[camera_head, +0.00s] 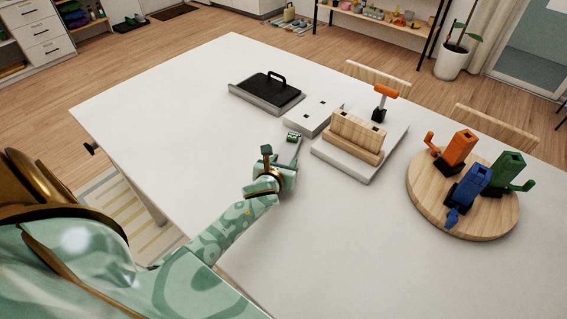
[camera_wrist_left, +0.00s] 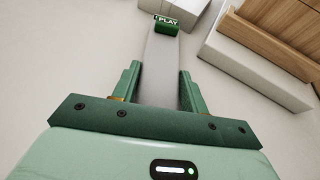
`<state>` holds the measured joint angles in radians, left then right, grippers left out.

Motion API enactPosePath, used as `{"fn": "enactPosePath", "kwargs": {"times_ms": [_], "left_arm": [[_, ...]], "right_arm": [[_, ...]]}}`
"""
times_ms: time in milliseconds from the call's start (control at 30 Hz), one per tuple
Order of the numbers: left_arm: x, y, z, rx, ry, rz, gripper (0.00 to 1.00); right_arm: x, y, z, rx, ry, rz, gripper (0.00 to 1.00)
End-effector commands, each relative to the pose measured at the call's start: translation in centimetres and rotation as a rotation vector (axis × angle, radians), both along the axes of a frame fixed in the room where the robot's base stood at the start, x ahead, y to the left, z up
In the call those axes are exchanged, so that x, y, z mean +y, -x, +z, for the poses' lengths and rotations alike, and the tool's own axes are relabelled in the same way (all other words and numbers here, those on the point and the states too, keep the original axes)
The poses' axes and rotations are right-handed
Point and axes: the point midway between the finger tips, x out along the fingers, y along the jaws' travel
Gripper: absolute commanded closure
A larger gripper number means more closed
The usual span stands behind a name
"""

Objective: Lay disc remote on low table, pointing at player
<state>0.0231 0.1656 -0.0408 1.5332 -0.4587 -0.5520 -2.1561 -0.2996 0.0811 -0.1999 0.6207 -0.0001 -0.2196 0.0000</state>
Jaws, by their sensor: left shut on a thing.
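The disc remote (camera_head: 294,140) is a slim grey bar with a green end. In the left wrist view the remote (camera_wrist_left: 161,55) points away from me, and its green far end reads PLAY. My left gripper (camera_head: 279,166) is shut on the near part of the remote, over the low white table (camera_head: 330,225). I cannot tell whether the remote touches the table. Beyond it are a flat white box with small dark holes (camera_head: 312,121) and a grey unit with a black handled lid (camera_head: 266,92). I cannot tell which is the player. My right gripper is out of view.
A wooden slotted block (camera_head: 356,139) on a white base stands right of the remote, with an orange-handled tool (camera_head: 384,95) behind it. A round wooden board (camera_head: 428,198) holds orange, blue and green pieces. The table's left and front areas are clear.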

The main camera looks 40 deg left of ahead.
Motion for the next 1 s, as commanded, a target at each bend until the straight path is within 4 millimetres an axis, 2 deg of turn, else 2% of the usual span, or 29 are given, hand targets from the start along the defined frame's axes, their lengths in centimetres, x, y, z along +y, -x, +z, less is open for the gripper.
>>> {"fn": "enactPosePath", "kwargs": {"times_ms": [100,133,200,567,667,1000], "left_arm": [[0.0,0.0,-0.2,0.001,-0.002,-0.001,0.82],[0.0,0.0,-0.3,0.001,-0.002,-0.001,0.54],[0.0,0.0,-0.2,0.000,-0.001,0.000,0.35],[-0.1,0.3,0.2,0.001,0.000,0.000,0.35],[-0.5,1.6,0.8,0.003,-0.002,-0.001,0.35],[-2.7,8.4,3.9,0.001,-0.001,0.000,0.35]], "right_arm": [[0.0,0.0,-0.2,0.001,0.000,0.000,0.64],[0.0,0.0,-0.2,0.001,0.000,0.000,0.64],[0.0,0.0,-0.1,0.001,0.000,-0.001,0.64],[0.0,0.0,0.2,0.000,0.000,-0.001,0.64],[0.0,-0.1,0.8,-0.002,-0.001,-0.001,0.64],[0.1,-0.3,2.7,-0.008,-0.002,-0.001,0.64]]}}
